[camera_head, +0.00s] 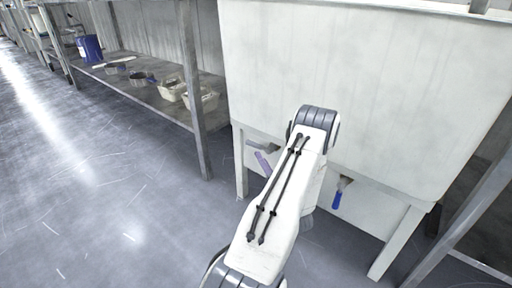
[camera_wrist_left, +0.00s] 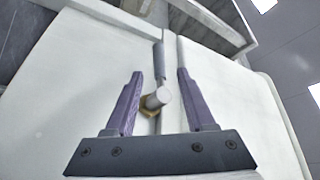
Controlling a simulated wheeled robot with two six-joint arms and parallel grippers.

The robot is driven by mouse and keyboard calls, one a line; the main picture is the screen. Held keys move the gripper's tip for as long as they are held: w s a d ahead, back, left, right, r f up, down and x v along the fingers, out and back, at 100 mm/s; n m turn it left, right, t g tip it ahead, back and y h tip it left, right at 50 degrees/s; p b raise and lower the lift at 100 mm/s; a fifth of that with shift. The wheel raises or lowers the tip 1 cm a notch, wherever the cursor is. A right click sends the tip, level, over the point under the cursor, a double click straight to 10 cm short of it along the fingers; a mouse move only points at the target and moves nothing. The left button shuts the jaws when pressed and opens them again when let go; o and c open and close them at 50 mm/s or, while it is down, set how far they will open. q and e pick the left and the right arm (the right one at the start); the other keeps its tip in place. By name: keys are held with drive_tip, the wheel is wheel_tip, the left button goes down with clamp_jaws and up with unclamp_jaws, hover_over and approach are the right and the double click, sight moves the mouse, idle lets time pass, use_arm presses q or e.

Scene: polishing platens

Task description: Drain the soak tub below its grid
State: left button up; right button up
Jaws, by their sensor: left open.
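The soak tub (camera_head: 365,80) is a large white tub on legs, filling the right half of the head view. A valve with a blue lever (camera_head: 337,199) hangs down under its front, right of my arm. My left gripper (camera_head: 263,160) shows partly by a purple finger beneath the tub, left of my forearm. In the left wrist view its two purple fingers (camera_wrist_left: 160,72) are open around a second valve with a grey lever (camera_wrist_left: 159,62) and a brass body (camera_wrist_left: 148,106). I cannot tell whether they touch it. The tub's inside and grid are hidden.
A grey shelf (camera_head: 140,88) with trays (camera_head: 172,91), pans and a blue container (camera_head: 90,48) stands at the left. Its post (camera_head: 192,90) rises near the tub. Another frame (camera_head: 470,215) stands close on the right. The grey floor (camera_head: 90,200) at left is clear.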

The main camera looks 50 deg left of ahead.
sight(254, 145)
use_arm(q)
drive_tip(key=b+x, duration=0.3)
drive_tip(key=x, duration=0.4)
drive_tip(key=shift+w, duration=0.1)
drive_tip(key=shift+w+a+r+b, duration=0.1)
drive_tip(key=shift+a+r+b, duration=0.15)
drive_tip(key=shift+a, duration=0.25)
clamp_jaws()
drive_tip(key=shift+f, duration=0.1)
idle(0.7)
